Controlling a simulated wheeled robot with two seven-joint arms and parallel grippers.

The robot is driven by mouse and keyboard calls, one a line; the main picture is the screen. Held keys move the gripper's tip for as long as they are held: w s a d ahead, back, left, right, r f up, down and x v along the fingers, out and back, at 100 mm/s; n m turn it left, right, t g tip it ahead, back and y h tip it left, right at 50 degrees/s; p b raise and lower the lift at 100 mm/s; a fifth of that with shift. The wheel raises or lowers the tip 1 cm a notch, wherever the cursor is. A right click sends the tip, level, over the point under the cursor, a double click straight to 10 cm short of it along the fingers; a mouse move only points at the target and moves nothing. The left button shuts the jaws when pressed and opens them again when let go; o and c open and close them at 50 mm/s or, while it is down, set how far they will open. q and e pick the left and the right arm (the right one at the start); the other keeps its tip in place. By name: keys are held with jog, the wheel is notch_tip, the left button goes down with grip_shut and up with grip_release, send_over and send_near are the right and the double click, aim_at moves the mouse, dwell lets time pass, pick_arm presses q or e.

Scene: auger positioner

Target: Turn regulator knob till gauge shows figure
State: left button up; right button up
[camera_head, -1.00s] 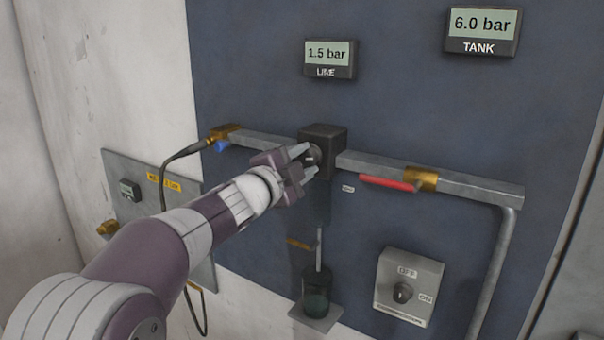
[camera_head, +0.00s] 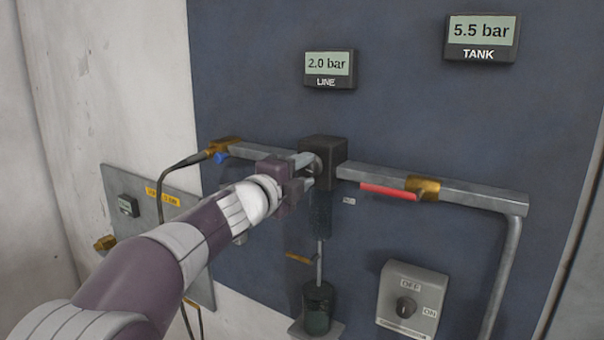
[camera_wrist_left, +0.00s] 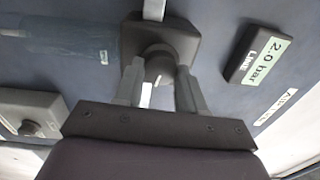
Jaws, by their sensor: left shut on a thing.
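The regulator is a dark square block (camera_head: 324,150) set in the grey pipe, with its round knob (camera_head: 313,163) on the front. My left gripper (camera_head: 308,170) is shut on the knob, one finger on each side. The left wrist view also shows the knob (camera_wrist_left: 158,66) between the two fingers (camera_wrist_left: 157,92). The LINE gauge (camera_head: 330,68) reads 2.0 bar, and it shows 2.0 bar in the left wrist view (camera_wrist_left: 264,60). The TANK gauge (camera_head: 481,37) reads 5.5 bar. My right gripper is not in view.
A red-handled valve (camera_head: 388,191) sits on the pipe at right. Below are an OFF/ON switch box (camera_head: 411,300) and a dark cup (camera_head: 318,307). A side plate (camera_head: 128,178) with a small display and yellow label stands at left, with a black hose (camera_head: 184,162) above.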

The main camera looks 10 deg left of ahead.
pick_arm(q)
jog(key=shift+f, duration=0.2)
jog(key=o, duration=1.1)
jog(key=shift+c, duration=0.2)
jog(key=shift+r, duration=0.15)
jog(key=shift+s, duration=0.15)
jog(key=b+v, duration=0.2)
jog(key=v, duration=1)
jog(key=shift+s, duration=0.25)
jog(key=shift+a, duration=0.1)
